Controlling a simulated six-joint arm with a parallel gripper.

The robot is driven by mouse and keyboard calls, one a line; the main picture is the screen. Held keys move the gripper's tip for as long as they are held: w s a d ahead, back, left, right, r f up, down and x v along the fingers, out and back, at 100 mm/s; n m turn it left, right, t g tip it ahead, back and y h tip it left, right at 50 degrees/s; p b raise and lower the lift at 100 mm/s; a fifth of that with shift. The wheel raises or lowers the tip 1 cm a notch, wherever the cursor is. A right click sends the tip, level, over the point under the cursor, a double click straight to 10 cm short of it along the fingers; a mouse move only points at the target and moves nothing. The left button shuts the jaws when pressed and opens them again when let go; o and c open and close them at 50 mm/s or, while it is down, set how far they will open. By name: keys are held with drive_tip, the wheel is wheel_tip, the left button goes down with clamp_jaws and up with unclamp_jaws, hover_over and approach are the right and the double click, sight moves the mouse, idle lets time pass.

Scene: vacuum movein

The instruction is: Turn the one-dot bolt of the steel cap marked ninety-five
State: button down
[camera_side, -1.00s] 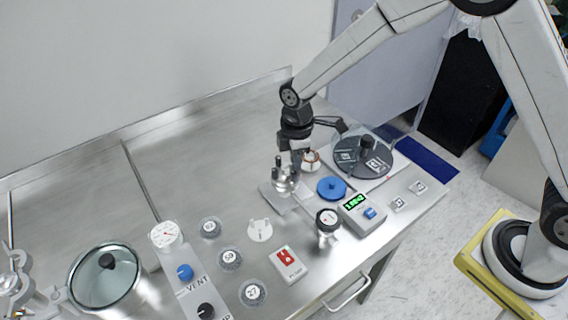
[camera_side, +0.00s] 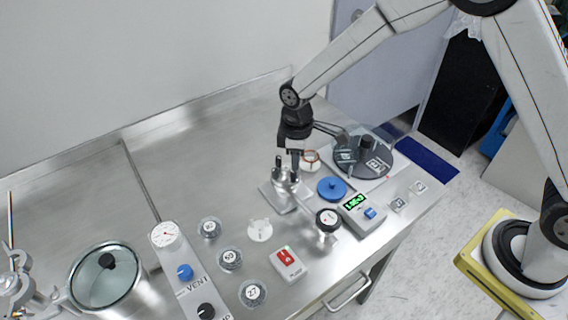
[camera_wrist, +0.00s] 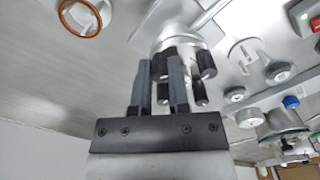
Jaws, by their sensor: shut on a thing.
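A steel cap (camera_side: 284,184) with several upright dark bolts stands on a square steel plate (camera_side: 296,207) near the middle of the bench in the side view. The cap's shiny body (camera_wrist: 183,36) also shows in the wrist view, with black bolt heads around it. My gripper (camera_wrist: 160,75) is shut on one black bolt (camera_wrist: 162,92), which stands between its two fingers. In the side view my gripper (camera_side: 295,178) points down onto the cap. Other bolts (camera_wrist: 207,64) stand just right of the fingers. The number on the cap and the bolts' dots cannot be read.
Numbered discs (camera_side: 230,259) lie front left. The bench's back left is clear.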

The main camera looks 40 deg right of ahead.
drive_tip(key=shift+m, duration=0.6)
drive_tip(key=c, duration=0.9)
unclamp_jaws()
drive_tip(key=shift+r, duration=0.15)
drive_tip(key=shift+r, duration=3.8)
